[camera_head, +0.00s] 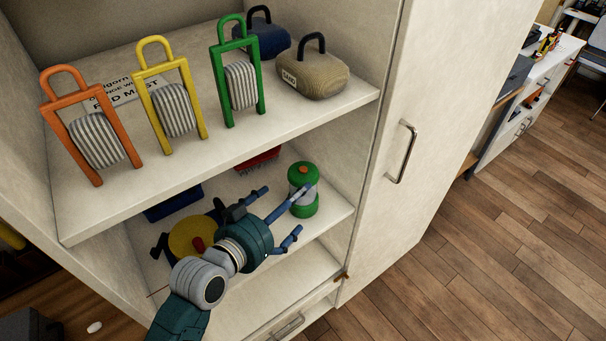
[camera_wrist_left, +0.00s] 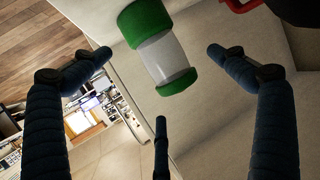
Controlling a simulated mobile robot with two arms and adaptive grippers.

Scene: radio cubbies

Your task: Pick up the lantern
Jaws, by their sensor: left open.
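The lantern (camera_head: 302,173) has a green top and base around a clear, pale middle, with a small red button on top. It stands upright on the middle shelf, near its right end. It also shows in the left wrist view (camera_wrist_left: 164,60), beyond my open fingers. My left gripper (camera_head: 290,209) reaches in from the left, open and empty, its fingers spread just in front of the lantern. One finger overlaps the lantern in the head view; I cannot tell whether it touches. My right gripper is not in view.
Beside my arm sit a yellow round object (camera_head: 188,238) and a red item (camera_head: 258,160). A cabinet door (camera_head: 420,110) stands right.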

